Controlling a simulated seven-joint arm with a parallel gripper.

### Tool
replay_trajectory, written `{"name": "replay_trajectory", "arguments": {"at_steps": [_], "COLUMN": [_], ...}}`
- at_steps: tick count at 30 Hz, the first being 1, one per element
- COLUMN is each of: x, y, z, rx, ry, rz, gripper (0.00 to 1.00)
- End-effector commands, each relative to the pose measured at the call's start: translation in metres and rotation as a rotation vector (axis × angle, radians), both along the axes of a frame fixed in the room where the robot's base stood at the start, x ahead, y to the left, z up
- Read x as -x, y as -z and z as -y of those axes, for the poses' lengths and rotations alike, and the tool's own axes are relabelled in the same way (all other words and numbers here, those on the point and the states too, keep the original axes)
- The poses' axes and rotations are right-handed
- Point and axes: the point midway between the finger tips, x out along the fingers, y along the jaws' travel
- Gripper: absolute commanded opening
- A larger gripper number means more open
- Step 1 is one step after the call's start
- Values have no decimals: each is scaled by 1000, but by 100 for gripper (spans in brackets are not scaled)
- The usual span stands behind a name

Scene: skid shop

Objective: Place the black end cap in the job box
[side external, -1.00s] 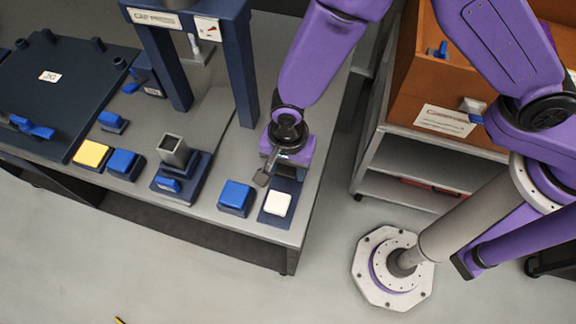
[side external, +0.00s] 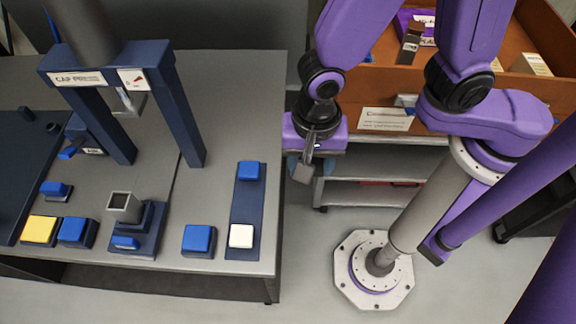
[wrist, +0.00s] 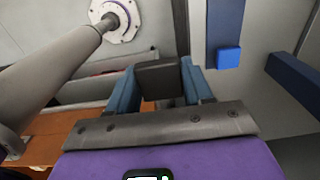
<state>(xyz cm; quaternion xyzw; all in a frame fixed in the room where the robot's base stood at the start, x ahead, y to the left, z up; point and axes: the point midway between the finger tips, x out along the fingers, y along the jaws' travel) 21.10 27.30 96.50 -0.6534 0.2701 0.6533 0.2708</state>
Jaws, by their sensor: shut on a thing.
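My gripper (side external: 306,170) hangs past the right edge of the grey table, in front of the shelved cart. In the wrist view its two blue fingers (wrist: 160,80) are shut on the black end cap (wrist: 157,72), a dark squarish piece. The cap also shows as a dark grey block (side external: 302,174) below the gripper in the side view. An open orange-brown box (side external: 446,140) on the cart, with a white label on its front, looks like the job box; its label is too small to read surely. The gripper is left of and in front of the box, outside it.
The grey table (side external: 215,140) carries a blue cap press (side external: 118,80), a fixture with an upright square tube (side external: 124,207), and several blue, yellow and white blocks. Inside the brown box are a purple packet (side external: 412,28) and small cartons (side external: 530,64). The cart's shelves (side external: 370,170) lie below.

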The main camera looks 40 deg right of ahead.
Motion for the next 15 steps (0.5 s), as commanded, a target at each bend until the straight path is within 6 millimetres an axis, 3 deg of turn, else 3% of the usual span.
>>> {"name": "replay_trajectory", "arguments": {"at_steps": [15], "x": [7], "y": [-13], "z": [9], "rx": [-3], "ry": [1], "rz": [1], "gripper": [17]}}
